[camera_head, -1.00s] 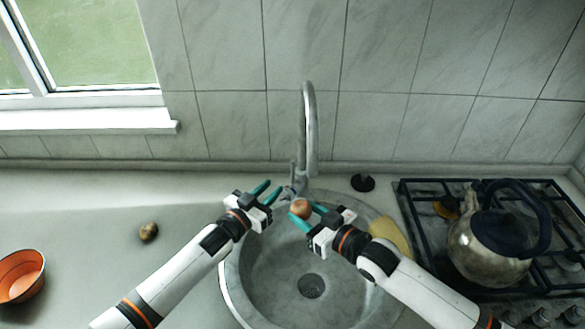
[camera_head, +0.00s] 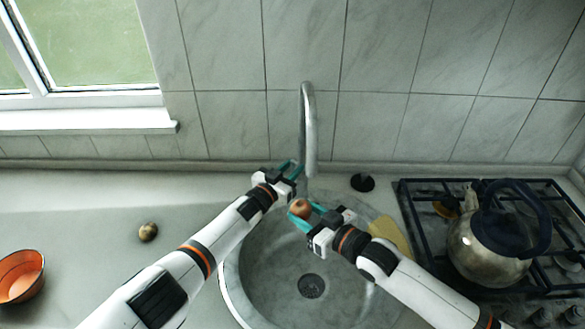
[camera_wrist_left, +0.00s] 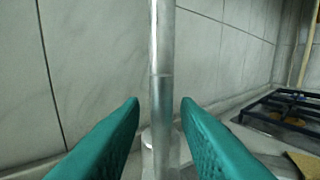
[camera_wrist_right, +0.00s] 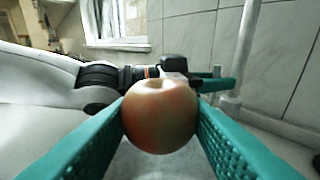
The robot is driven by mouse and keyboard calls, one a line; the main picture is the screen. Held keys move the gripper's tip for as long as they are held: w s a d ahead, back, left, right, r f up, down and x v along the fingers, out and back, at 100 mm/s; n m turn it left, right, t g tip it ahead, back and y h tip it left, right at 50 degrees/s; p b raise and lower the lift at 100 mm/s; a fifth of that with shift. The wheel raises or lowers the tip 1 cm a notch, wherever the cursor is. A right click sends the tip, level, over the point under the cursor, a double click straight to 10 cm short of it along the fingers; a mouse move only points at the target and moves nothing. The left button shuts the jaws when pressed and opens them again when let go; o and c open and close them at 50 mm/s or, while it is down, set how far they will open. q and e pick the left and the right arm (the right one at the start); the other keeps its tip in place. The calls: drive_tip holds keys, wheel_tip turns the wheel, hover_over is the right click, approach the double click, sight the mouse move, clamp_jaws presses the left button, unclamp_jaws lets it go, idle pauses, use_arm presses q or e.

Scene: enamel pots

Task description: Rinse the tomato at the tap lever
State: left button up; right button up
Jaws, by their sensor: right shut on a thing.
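The reddish tomato (camera_head: 300,208) is held over the back of the sink (camera_head: 262,285), a little in front of the tap (camera_head: 309,130). My right gripper (camera_head: 304,212) is shut on it; the right wrist view shows the tomato (camera_wrist_right: 158,125) between both teal fingers. My left gripper (camera_head: 292,167) is open and empty at the tap's lower part, behind the tomato. In the left wrist view, the grey tap column (camera_wrist_left: 161,95) stands upright in line with the gap between the fingers. The tap lever is hidden behind my left gripper or cannot be made out.
A kettle (camera_head: 480,250) stands on the black hob grate (camera_head: 412,200) at right. A yellow cloth (camera_head: 390,236) lies on the sink's right rim, with a dark plug (camera_head: 362,182) behind it. A brown round vegetable (camera_head: 147,232) and an orange bowl (camera_head: 22,290) are on the left counter.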

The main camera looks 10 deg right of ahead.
use_arm(q)
drive_tip(key=shift+w+d, duration=0.15)
drive_tip(key=shift+d, duration=0.1)
clamp_jaws()
